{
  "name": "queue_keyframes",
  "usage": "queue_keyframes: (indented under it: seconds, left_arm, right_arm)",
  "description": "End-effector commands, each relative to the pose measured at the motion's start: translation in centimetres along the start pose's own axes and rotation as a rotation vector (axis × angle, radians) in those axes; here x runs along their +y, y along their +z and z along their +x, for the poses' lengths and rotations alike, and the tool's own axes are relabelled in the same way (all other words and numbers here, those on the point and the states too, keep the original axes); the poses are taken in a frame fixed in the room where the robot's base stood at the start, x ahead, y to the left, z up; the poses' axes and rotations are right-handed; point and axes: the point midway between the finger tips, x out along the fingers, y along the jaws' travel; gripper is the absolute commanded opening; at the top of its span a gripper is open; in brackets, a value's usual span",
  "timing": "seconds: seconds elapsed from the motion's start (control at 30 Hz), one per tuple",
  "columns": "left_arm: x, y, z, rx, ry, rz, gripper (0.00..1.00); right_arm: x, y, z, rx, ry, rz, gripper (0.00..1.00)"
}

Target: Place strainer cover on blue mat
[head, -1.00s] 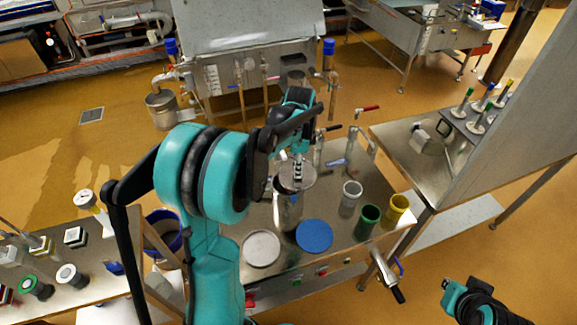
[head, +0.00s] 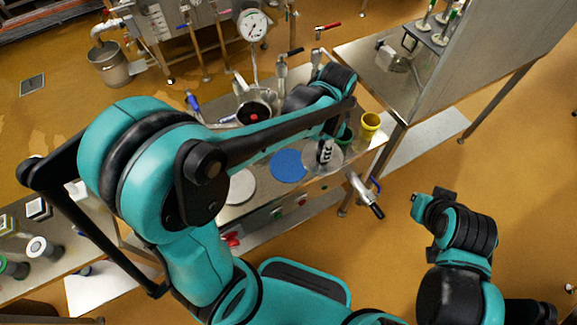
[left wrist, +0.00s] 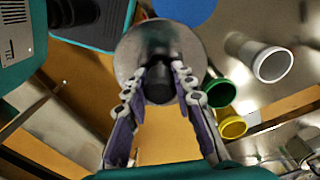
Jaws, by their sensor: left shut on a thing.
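The strainer cover, a round grey metal disc (head: 309,158) with a dark knob, hangs from my left gripper (head: 325,150). In the left wrist view, the fingers (left wrist: 160,82) are closed on the knob, with the disc (left wrist: 137,50) beyond them. The blue mat (head: 288,166) lies on the steel table, just left of the cover in the head view. The mat also shows at the top of the left wrist view (left wrist: 185,8). The cover appears raised above the table near its front edge. My right gripper (head: 418,204) is off the table at right; its jaws are unclear.
An open strainer (head: 254,112) stands behind the mat. A pale round disc (head: 240,188) lies left of the mat. Green (head: 346,137) and yellow (head: 369,126) moulds stand to the right; a white mould (left wrist: 271,64) shows in the left wrist view. A valve (head: 368,192) juts from the table front.

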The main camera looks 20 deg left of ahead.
Motion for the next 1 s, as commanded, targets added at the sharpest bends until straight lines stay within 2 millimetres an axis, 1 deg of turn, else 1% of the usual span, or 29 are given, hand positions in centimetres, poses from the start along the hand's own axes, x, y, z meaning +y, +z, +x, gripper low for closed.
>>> queue_keyframes:
  seconds: [0.03,0.07,0.17,0.4,0.5,0.6,0.7,0.83,1.0]
  left_arm:
    - [0.5,-0.2,0.6,0.0,-0.001,0.0,0.0]
    - [0.6,-0.1,0.8,0.0,-0.001,-0.001,0.0]
    - [0.0,0.7,1.7,0.0,-0.001,-0.006,0.0]
    - [-3.7,4.9,5.1,0.0,0.0,-0.009,0.0]
    - [-5.0,6.5,6.4,0.0,0.0,-0.007,0.0]
    - [-6.1,7.6,7.2,0.0,0.0,-0.006,0.0]
    - [-6.5,8.2,7.6,0.0,0.0,-0.003,0.0]
    - [-6.7,8.4,8.1,0.0,0.0,-0.002,0.0]
    - [-6.7,8.4,10.7,0.0,0.0,-0.001,0.0]
  right_arm:
    - [0.0,0.2,0.4,0.0,0.0,0.0,0.0]
    - [0.0,0.3,0.5,0.0,0.0,0.0,0.0]
    - [0.0,0.6,0.8,0.0,0.0,0.0,0.0]
    - [0.0,1.6,2.3,0.0,0.0,0.0,0.0]
    - [0.0,2.0,2.8,0.0,0.0,0.0,0.0]
    - [0.0,2.3,3.2,0.0,0.0,0.0,0.0]
    - [0.0,2.4,3.3,0.0,0.0,0.0,0.0]
    - [0.0,2.5,3.5,0.0,0.0,0.0,0.0]
    - [0.0,3.3,4.6,0.0,0.0,0.0,0.0]
